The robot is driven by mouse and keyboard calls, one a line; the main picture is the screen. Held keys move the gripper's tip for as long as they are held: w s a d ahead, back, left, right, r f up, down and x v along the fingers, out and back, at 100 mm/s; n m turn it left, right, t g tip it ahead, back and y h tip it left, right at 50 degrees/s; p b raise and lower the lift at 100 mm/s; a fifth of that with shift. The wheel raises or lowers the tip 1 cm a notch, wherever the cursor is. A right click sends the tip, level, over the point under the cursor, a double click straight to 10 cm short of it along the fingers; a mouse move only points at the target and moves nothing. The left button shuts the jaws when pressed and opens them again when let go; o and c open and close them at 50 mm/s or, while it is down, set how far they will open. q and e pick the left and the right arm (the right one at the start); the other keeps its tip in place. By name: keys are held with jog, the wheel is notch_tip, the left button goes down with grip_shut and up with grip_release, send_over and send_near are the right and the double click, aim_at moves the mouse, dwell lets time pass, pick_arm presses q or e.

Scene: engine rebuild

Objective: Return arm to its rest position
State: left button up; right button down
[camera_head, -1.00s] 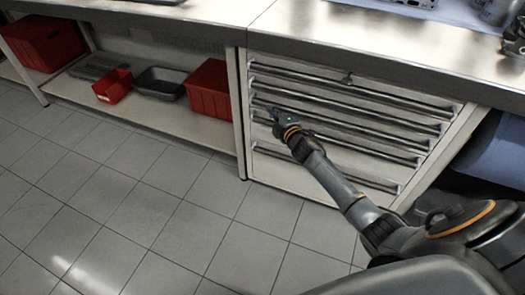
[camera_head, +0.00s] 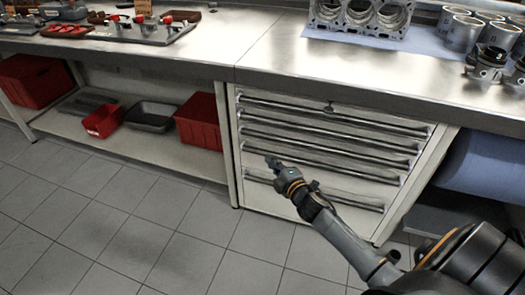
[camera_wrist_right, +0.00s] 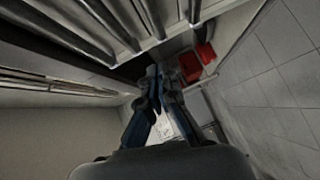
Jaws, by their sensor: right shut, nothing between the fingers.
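My right arm comes in from the lower right in the head view. Its gripper (camera_head: 272,162) is in front of the drawer cabinet (camera_head: 262,202), beside the lower drawer handles. The gripper is shut and holds nothing. The wrist view shows its fingers (camera_wrist_right: 157,78) close together, with the cabinet's drawer handles (camera_wrist_right: 95,22) at the upper left. I cannot tell whether the gripper touches the cabinet front. My left gripper is not in view.
The steel workbench (camera_head: 215,52) runs above the cabinet. An engine block (camera_head: 360,14) and several metal cylinders (camera_head: 462,30) stand at its back right. Red bins (camera_head: 198,122) and a dark tray (camera_head: 150,116) sit on the lower shelf. The tiled floor (camera_head: 130,215) at left is clear.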

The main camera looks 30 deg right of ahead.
jog(key=s+a+f+m+g, duration=0.45)
jog(key=s+f, duration=0.65)
jog(key=f, duration=0.4)
jog(key=s+a+f+m+g, duration=0.3)
jog(key=s+f+m+g, duration=0.2)
jog(key=s+f, duration=0.8)
jog(key=s+a+f+m+g+y+p, duration=0.1)
jog(key=s+a+f+m+g, duration=0.15)
jog(key=s+a+f, duration=0.4)
jog(key=s+a+f+m+g, duration=0.1)
jog(key=s+f+g, duration=0.2)
jog(key=s, duration=0.6)
pick_arm(q)
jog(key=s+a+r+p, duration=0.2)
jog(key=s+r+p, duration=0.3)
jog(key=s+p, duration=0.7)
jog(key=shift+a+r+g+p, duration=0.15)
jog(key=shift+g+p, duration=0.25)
jog(key=shift+p, duration=0.15)
pick_arm(e)
jog(key=s+d+r, duration=0.2)
jog(key=s+r, duration=0.3)
jog(key=s, duration=0.5)
jog(key=shift+s+d+r, duration=0.15)
jog(key=shift+s+d, duration=0.15)
jog(key=shift+s, duration=0.1)
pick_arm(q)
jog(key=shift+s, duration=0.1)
